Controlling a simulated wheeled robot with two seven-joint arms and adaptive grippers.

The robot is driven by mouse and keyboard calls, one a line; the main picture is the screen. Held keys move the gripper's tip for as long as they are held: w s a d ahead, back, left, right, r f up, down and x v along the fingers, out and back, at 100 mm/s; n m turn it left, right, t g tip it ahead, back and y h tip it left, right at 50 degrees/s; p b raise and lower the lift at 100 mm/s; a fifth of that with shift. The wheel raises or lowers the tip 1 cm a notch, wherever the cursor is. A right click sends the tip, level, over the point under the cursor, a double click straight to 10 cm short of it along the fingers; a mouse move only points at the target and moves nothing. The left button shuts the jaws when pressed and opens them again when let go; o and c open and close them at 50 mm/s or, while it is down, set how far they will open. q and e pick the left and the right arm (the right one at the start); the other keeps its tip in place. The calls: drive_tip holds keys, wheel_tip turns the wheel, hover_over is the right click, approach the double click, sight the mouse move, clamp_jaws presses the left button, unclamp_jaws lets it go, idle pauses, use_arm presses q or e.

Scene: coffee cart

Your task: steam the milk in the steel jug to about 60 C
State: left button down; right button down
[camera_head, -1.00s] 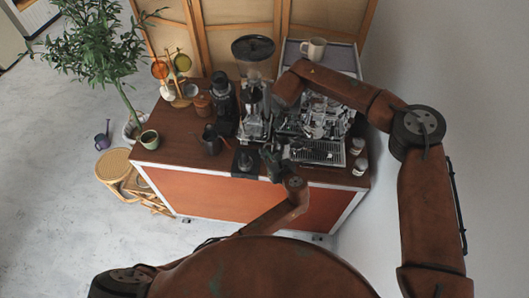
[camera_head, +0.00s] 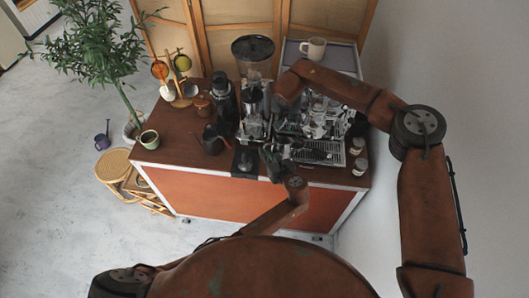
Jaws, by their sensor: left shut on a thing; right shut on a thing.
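The espresso machine (camera_head: 318,122) stands at the right of the cart, a slatted drip tray (camera_head: 335,161) at its front. My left gripper (camera_head: 271,160) is low at the machine's front left, shut on a small steel thing (camera_head: 285,147) that looks like the steel jug. The jug's inside, its milk and the steam wand tip cannot be made out. My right gripper (camera_head: 279,106) is shut at the machine's upper left, mostly hidden under my own forearm; what it grips cannot be made out. No temperature reading is legible.
A grinder (camera_head: 253,48) stands left of the machine. Small jars (camera_head: 359,166) stand at the right edge. A mug (camera_head: 313,48) sits behind. The cart's front left is clear.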

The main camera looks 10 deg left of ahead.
drive_tip(key=shift+r, duration=0.15)
drive_tip(key=shift+w+r, duration=0.3)
drive_tip(key=shift+r, duration=0.55)
drive_tip(key=shift+w+r, duration=0.25)
drive_tip(key=shift+r, duration=0.6)
drive_tip(key=shift+s+f, duration=0.2)
drive_tip(key=shift+f, duration=0.05)
idle(5.9)
